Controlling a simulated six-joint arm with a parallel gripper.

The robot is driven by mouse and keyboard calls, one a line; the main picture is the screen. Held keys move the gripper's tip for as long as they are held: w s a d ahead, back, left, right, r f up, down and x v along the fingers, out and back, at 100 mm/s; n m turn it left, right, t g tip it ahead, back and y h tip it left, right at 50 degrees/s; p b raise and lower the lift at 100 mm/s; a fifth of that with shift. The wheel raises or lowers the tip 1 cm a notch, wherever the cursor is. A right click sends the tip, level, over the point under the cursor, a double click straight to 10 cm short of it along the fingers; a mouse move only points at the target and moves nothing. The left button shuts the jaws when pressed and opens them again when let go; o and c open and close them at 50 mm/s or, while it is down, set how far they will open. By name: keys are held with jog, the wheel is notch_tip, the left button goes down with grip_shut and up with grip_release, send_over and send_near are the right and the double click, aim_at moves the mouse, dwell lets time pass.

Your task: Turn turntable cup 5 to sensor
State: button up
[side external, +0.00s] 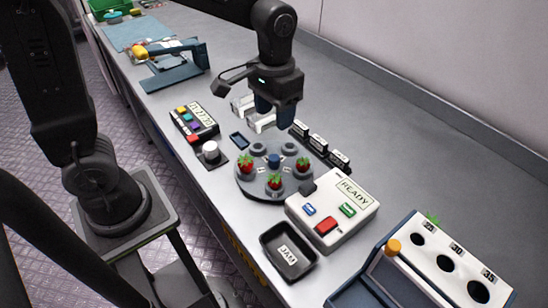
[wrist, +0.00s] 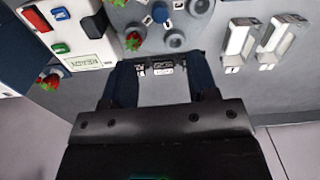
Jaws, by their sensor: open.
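The grey round turntable (side external: 245,186) stands mid-bench with a dark blue hub (side external: 274,160). Three of its cups hold strawberries: one at left (side external: 245,164), one at front (side external: 275,181), one at right (side external: 303,164). Two cups at the back look empty (side external: 258,148) (side external: 289,147). I cannot read which is cup 5. A white box (side external: 352,212) labelled READY adjoins the turntable, with a dark block (side external: 308,187) facing it, possibly the sensor. My gripper (wrist: 163,82) is open and empty, above and behind the turntable; its blue fingers also show in the side view (side external: 274,108).
Black labelled blocks (side external: 318,143) stand right of the turntable, white holders (side external: 262,123) behind it. A keypad (side external: 194,122), a white knob (side external: 210,149) and a JAM bin (side external: 272,238) line the front.

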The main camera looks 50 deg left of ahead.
aim_at(274, 157)
notch_tip(274, 157, down, 14)
jog(key=shift+r, duration=0.25)
dwell(0.3)
grip_shut()
dwell(0.4)
